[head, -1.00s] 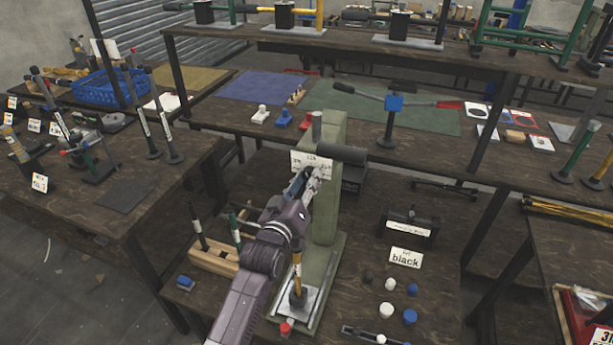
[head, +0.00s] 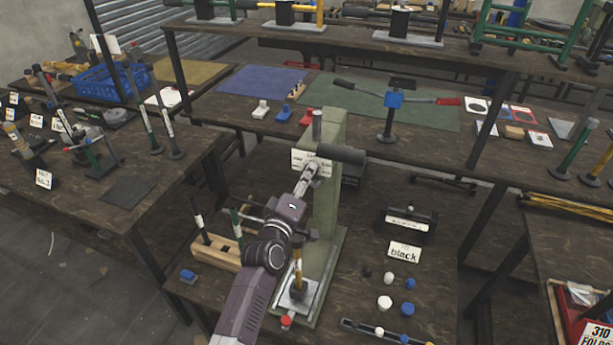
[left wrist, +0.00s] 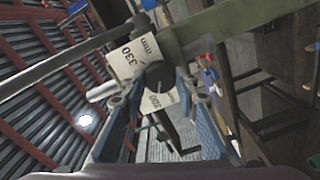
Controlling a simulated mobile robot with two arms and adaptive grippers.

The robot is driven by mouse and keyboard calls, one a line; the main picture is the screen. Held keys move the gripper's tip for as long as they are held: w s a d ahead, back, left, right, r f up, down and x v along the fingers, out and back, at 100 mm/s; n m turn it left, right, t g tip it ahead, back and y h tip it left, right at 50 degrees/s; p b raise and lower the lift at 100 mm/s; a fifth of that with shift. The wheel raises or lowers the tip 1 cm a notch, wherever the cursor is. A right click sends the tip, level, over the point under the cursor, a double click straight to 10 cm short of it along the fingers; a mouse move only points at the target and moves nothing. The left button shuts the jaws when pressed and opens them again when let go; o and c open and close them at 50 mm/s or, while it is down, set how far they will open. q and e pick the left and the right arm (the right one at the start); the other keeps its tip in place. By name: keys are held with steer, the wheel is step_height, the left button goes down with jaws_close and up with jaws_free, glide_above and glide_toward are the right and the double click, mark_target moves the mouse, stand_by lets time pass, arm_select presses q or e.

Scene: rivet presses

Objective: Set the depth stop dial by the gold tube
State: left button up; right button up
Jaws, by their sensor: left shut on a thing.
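The green rivet press (head: 327,200) stands on the middle bench with a white scale plate (head: 303,157) near its top. The gold tube (head: 298,258) stands upright on the press's base plate, below and beside my left arm. My left gripper (head: 312,172) is at the scale plate, its fingers seen edge-on. In the left wrist view, the dark round depth stop dial (left wrist: 158,75) sits between the fingertips of my left gripper (left wrist: 160,88), which is shut on it. Marks "330 mm" and "300" show around it. The dial's pointer is hard to read. My right gripper is not seen.
A dark press handle (head: 340,154) juts right from the column. A wooden block (head: 216,252) with dark and green tubes stands left of the press. A "black" card (head: 404,252) and several white and blue knobs lie right. A shelf bench stands behind.

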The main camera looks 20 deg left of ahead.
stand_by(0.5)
arm_select(q)
steer(key=o, duration=1.1)
steer(key=shift+o, duration=0.2)
steer(key=shift+s, duration=0.15)
steer(key=s, duration=1.1)
steer(key=shift+s+a, duration=0.25)
steer(key=shift+s, duration=0.15)
